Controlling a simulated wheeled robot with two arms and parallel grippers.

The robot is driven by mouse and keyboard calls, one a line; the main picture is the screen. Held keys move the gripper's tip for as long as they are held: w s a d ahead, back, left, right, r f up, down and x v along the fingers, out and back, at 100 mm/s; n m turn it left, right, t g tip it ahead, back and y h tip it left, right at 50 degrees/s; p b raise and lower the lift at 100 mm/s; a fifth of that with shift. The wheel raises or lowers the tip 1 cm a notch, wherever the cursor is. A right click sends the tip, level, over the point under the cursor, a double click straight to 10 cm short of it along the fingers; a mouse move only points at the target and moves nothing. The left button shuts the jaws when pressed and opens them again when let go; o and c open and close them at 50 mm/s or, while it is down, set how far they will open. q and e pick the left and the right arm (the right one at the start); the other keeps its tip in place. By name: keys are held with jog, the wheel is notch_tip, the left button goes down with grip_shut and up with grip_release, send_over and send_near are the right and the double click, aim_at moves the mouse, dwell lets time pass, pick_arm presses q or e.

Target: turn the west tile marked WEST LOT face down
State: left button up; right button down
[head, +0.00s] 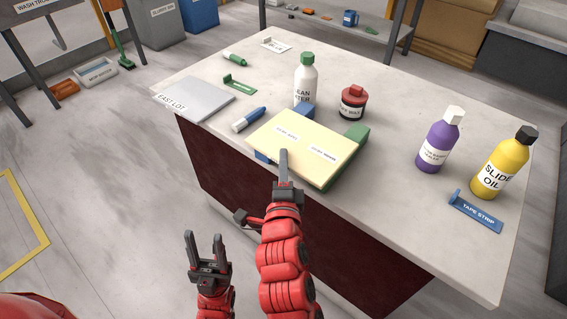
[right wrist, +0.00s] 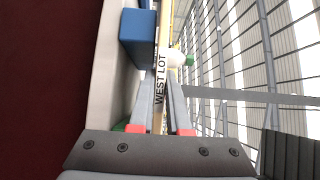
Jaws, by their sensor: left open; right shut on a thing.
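The west tile (head: 300,145) is a pale yellow slab with two small labels on its upper side, too small to read surely. It lies raised on blue and green blocks near the slab's front edge. WEST LOT shows along its near edge (right wrist: 160,92) in the right wrist view. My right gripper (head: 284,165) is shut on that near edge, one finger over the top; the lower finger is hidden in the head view. My left gripper (head: 205,240) is open and empty, in front of the bench and apart from the tile.
Blue blocks (head: 303,111) and green blocks (head: 357,131) sit at the tile's corners. A white bottle (head: 305,82) and red-lidded jar (head: 353,103) stand close behind. A blue marker (head: 249,120) and the grey EAST LOT tile (head: 203,98) lie left. Bare stone (head: 390,190) is right.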

jog(key=c, duration=0.8)
grip_release()
jog(key=shift+s, duration=0.1)
jog(key=s+p, duration=0.8)
jog(key=s, duration=0.9)
jog(key=shift+d, duration=0.45)
jog(key=shift+s+f, duration=0.1)
jog(key=shift+s, duration=0.05)
